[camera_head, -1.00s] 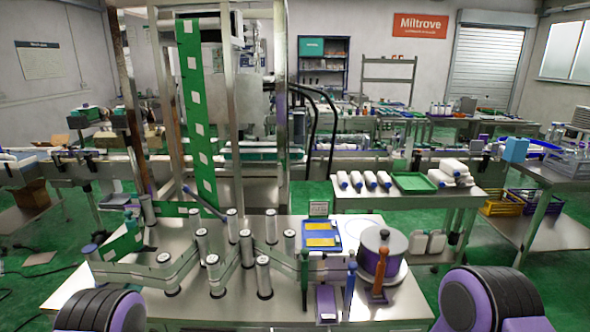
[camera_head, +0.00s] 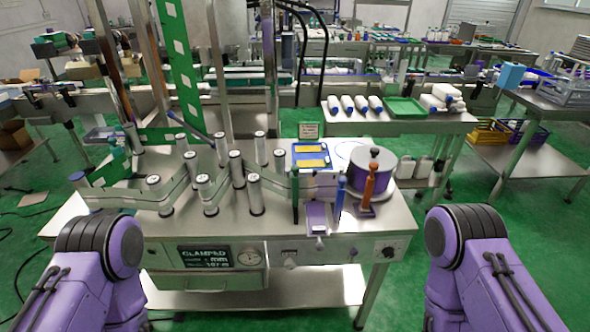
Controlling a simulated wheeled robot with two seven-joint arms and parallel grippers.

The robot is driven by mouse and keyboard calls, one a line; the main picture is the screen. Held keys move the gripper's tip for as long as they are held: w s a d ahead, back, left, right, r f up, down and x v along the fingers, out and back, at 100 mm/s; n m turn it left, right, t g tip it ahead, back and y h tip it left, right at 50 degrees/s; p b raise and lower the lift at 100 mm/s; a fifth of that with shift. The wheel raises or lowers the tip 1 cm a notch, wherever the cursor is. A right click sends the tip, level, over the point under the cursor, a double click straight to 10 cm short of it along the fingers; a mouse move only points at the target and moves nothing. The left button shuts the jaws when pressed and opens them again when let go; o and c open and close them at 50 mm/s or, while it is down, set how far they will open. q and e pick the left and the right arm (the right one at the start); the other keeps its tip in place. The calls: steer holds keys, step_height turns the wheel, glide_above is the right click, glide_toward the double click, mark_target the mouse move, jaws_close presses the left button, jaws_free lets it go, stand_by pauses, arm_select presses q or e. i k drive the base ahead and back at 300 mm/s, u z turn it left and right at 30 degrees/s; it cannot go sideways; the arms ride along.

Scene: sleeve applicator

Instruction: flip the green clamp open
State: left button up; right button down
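The green clamp (camera_head: 295,188) shows as a narrow upright green lever near the front edge of the steel bench, right of the metal rollers. It stands at the right end of the pale web strip (camera_head: 272,178). Neither gripper is in view. Only purple upper parts of my arms show, at the lower left and lower right, apart from the bench.
A blue upright lever (camera_head: 340,192) and an orange one (camera_head: 369,184) stand right of the green clamp. A purple plate (camera_head: 317,217) lies between green and blue. Several rollers (camera_head: 255,194) crowd the left.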

mark_target(295, 168)
steer(key=u, duration=2.35)
steer(key=k, duration=0.7)
steer(key=z, duration=1.3)
